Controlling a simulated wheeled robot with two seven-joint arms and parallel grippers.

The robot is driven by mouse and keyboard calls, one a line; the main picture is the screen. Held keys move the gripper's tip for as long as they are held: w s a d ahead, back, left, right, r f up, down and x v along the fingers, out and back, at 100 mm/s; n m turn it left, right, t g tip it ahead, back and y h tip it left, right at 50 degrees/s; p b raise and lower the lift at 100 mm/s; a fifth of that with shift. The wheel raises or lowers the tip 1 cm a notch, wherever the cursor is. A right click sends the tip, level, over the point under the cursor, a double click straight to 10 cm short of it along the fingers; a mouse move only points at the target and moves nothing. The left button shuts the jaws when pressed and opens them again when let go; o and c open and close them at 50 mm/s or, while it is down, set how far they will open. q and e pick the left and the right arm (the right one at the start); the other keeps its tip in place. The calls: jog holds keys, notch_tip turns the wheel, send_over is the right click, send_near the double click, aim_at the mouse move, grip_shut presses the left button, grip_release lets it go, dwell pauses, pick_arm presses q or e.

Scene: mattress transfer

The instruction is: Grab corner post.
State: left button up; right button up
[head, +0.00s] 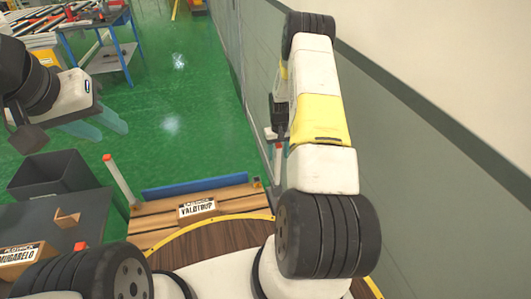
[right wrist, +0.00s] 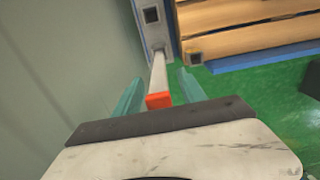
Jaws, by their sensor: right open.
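A corner post, white with a red-orange cap, shows in the right wrist view (right wrist: 158,78). My right gripper (right wrist: 159,92) is open, with one teal finger on each side of the post and gaps visible between them. In the head view the right gripper (head: 277,142) is beside the wall at the platform's far right corner, partly hidden by my own arm. Another white corner post (head: 121,180) with a red cap stands upright at the platform's far left corner. My left gripper (head: 98,125) is open and empty, well above the floor at the left.
A wooden slatted platform (head: 160,215) with a blue edge bar (head: 195,187) lies ahead. A grey wall (head: 420,150) runs close along the right. A dark bin (head: 55,172) and a grey table (head: 85,215) are at the left.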

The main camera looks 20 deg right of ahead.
jog(key=shift+f, duration=0.95)
jog(key=shift+c, duration=0.2)
grip_shut()
dwell(0.5)
